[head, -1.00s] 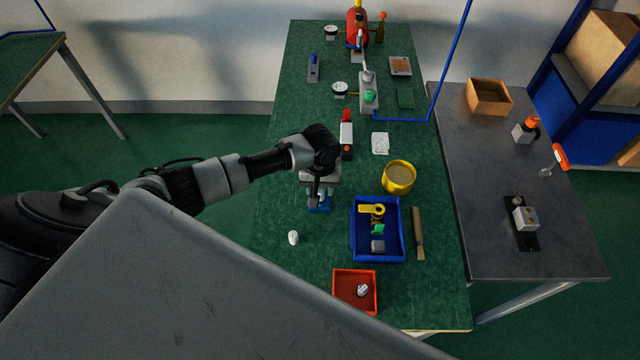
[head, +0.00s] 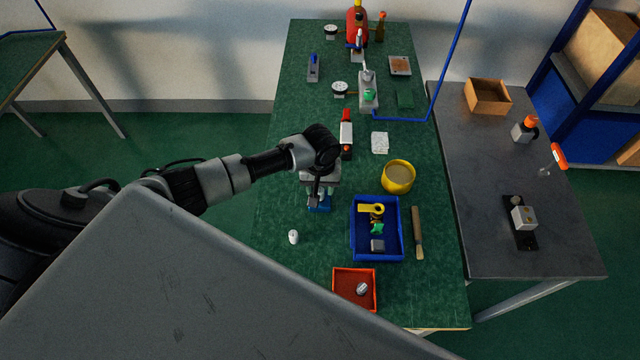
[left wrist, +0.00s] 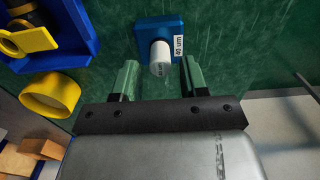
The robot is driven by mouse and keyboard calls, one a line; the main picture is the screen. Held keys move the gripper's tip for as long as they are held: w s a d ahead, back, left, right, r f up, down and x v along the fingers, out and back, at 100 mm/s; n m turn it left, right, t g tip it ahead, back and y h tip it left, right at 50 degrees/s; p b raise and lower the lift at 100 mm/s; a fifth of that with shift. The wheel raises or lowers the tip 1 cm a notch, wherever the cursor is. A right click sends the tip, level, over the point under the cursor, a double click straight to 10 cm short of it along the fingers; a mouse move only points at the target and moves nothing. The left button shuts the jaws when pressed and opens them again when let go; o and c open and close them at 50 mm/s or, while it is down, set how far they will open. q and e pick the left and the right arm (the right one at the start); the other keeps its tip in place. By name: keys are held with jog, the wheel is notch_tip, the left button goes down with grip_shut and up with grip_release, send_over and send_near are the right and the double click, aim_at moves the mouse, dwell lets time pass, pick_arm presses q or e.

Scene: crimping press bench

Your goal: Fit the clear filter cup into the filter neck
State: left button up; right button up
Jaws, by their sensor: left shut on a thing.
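My left gripper (left wrist: 158,80) hangs over the green bench in the head view (head: 320,197), pointing down. In the left wrist view its two fingers stand apart, shut on what I take for the clear filter cup; its outline hardly shows between them. A blue block (left wrist: 147,27) with a white cylinder (left wrist: 160,59) and a "40 um" label lies beyond the fingertips; the block also shows below the gripper in the head view (head: 318,209). A grey fitting with a green part (head: 367,92) stands farther back; I cannot tell whether it is the filter neck. My right gripper is out of view.
A blue tray (head: 356,250) of parts, a yellow bowl (head: 398,187), a brush (head: 417,235) and a red tray (head: 340,305) are right of the gripper or nearer. A red-and-white tool (head: 346,135) lies behind it. A small white piece (head: 293,237) lies on open bench.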

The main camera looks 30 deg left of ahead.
pick_arm(q)
jog(key=shift+f+b, duration=0.55)
jog(key=shift+f, duration=0.55)
jog(key=o, duration=1)
jog(key=shift+r, duration=0.1)
notch_tip(320, 180, up, 11)
jog(key=shift+f+b, duration=0.1)
jog(key=shift+b, duration=0.2)
jog(key=shift+f, duration=0.1)
